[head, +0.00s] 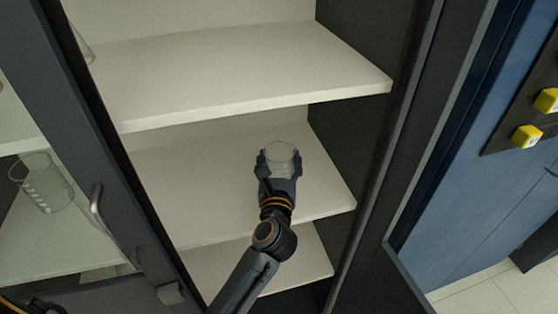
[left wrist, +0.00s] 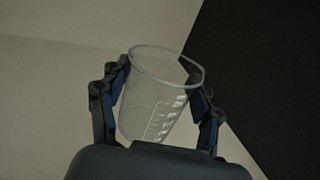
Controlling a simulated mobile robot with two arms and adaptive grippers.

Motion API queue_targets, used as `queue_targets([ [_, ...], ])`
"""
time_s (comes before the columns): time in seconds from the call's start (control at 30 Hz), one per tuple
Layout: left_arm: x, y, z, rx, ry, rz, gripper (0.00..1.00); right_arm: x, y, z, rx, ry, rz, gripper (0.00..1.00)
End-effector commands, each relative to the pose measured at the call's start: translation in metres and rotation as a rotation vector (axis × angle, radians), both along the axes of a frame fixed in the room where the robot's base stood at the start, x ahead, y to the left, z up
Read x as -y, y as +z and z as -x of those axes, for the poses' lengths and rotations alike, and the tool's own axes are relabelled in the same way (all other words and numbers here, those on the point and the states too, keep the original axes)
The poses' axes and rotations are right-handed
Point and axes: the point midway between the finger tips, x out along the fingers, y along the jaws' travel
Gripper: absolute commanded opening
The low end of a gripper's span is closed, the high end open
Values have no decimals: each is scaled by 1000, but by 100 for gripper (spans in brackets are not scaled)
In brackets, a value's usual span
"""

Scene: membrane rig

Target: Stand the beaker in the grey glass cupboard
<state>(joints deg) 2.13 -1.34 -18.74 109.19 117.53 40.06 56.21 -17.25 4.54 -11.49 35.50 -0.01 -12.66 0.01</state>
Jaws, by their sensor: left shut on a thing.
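The clear beaker (head: 281,158) is inside the grey cupboard, over the middle shelf (head: 180,195). My left gripper (head: 278,164) is shut on it, with a finger on each side. The left wrist view shows the beaker (left wrist: 160,92) between the two fingers of the gripper (left wrist: 158,98), its open rim up and white graduation marks on its wall. I cannot tell whether its base touches the shelf. The grey cupboard (head: 345,150) stands open in front of me.
Another clear beaker (head: 45,182) shows through the glass door at left, which has a metal handle (head: 97,205). An upper shelf (head: 240,75) lies above the arm. The shelf around the held beaker is clear. Yellow blocks (head: 526,137) are at the far right.

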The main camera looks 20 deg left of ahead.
Motion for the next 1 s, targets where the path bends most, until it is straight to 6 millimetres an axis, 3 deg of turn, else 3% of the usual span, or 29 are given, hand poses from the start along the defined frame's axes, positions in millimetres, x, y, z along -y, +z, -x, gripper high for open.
queue_targets([
  [0.33, 0, -4, 0, 1, 0, 0, 31, -2, -3, 0, 0, -1, -2, 40],
  [0.37, 0, -3, 0, 1, 0, 0, 71, -2, -2, 0, 0, -1, -2, 40],
  [0.43, 0, -3, 0, 0, 0, 0, 85, -2, -2, 0, 1, -1, -2, 40],
  [0.47, 0, -3, 0, 0, 0, 0, 87, -2, -2, 0, 1, -1, -2, 40],
  [0.87, 0, 3, 0, 1, 0, 0, 87, -1, 3, -1, 2, -1, -1, 40],
  [1.0, 6, -2, 19, -3, -1, 2, 87, 1, -3, -1, 2, -1, 0, 40],
])
